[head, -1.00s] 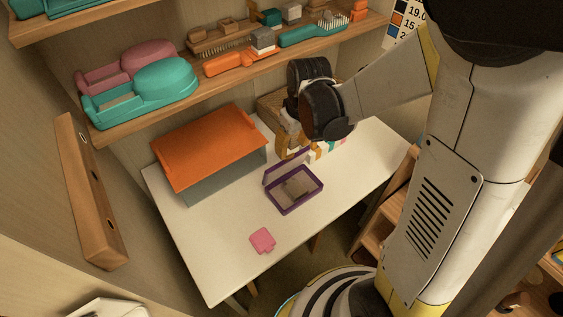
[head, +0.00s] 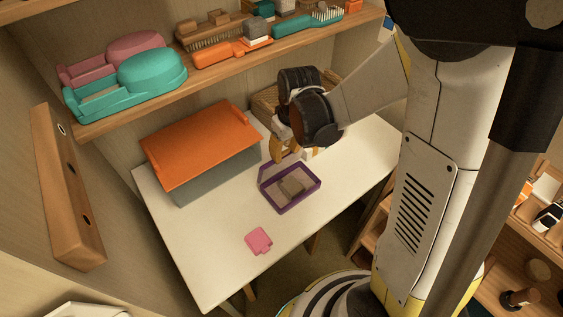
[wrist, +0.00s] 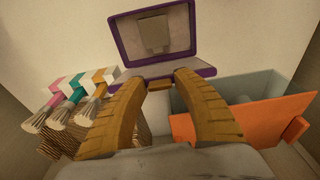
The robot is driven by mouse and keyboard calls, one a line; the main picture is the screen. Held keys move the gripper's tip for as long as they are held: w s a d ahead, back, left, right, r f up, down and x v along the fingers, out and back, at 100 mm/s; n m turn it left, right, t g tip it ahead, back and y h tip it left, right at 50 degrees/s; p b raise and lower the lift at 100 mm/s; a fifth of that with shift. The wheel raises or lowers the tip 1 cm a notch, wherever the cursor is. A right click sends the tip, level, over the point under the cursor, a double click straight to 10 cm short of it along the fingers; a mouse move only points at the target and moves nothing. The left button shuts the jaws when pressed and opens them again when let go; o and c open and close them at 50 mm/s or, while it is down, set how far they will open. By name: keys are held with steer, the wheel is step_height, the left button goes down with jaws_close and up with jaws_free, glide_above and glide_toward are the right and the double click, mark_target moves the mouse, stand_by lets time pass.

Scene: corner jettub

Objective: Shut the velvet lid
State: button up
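The purple box (head: 297,208) sits on the white table with its velvet lid (head: 270,173) raised along its back edge, not shut. A greyish item lies inside. My gripper (head: 287,155) is just behind the lid, pointing down, its tan fingers close to the lid's upper edge. In the wrist view the box (wrist: 118,35) lies beyond the fingertips, and a purple strip, apparently the lid (wrist: 203,70), is right at the tips. The fingers of my gripper (wrist: 162,77) are apart with nothing clearly held. Whether they touch the lid I cannot tell.
A grey bin with an orange lid (head: 203,142) stands left of the box. A basket (wrist: 60,145) of brushes is on the gripper's other side. A pink item (head: 258,241) lies near the front edge. A shelf (head: 130,119) hangs above. The front of the table is mostly clear.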

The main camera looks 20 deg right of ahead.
steer(key=shift+c, duration=1.1)
steer(key=shift+s+d+f+t+y+b, duration=0.25)
steer(key=shift+s+d+f+t+b, duration=0.15)
steer(key=shift+s+f+t+b, duration=0.7)
steer(key=shift+s+d+f+t+y+b, duration=0.35)
steer(key=shift+s+f+t+b, duration=0.2)
steer(key=shift+s+b, duration=0.6)
steer(key=shift+s+d+f+t+y+b, duration=0.2)
steer(key=shift+s+d+f+t+b, duration=0.25)
steer(key=shift+s+f+t+b, duration=0.75)
steer(key=shift+s+r+g+p, duration=0.3)
steer(key=shift+g+p, duration=0.15)
steer(key=o, duration=1.1)
steer(key=shift+c, duration=0.2)
